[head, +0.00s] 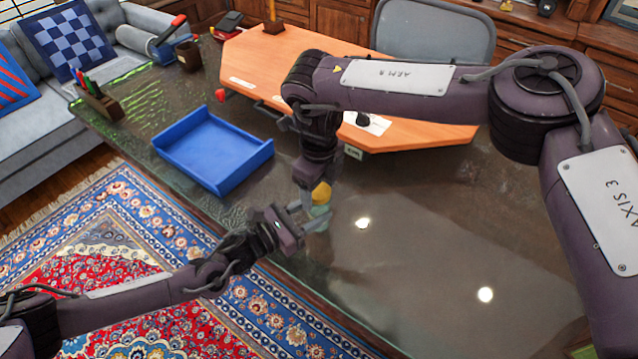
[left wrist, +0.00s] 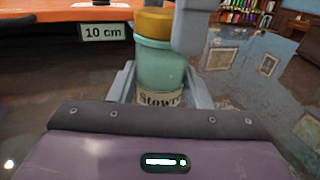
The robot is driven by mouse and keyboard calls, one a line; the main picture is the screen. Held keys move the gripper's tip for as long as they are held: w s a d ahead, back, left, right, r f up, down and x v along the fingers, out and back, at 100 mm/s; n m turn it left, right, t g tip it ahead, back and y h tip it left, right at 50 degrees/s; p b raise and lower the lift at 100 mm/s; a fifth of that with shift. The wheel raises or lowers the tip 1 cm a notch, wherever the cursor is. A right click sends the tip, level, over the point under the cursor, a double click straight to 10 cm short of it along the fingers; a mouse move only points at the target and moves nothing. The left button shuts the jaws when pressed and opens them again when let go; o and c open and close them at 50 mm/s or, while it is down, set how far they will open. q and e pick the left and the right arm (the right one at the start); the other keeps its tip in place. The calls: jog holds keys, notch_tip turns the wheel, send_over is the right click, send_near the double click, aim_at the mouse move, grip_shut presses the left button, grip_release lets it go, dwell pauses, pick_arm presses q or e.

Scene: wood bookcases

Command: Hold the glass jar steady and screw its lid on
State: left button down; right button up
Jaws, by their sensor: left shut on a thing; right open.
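The glass jar (left wrist: 160,62) is teal with a cream label and stands upright. It also shows in the head view (head: 318,211), small and partly covered by my grippers. My left gripper (head: 308,214) is shut on the jar low down, with grey fingers on both sides of it. The yellow-brown lid (left wrist: 154,21) sits on top of the jar; it also shows in the head view (head: 321,192). Whether its thread is engaged cannot be told. My right gripper (head: 318,187) is open, pointing down at the lid. One grey finger of it stands beside the lid in the left wrist view.
The jar is at the dark glossy desk (head: 420,270), near its front edge. A blue tray (head: 213,148) lies to the left. An orange raised board (head: 260,62) with a "10 cm" tag (left wrist: 102,32) is behind. A pen holder (head: 97,102) stands far left. The desk's right side is clear.

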jog(key=c, duration=1)
jog(key=m, duration=0.3)
jog(key=shift+m, duration=0.4)
jog(key=m, duration=1.8)
jog(key=o, duration=1.1)
jog(key=shift+r, duration=2.25)
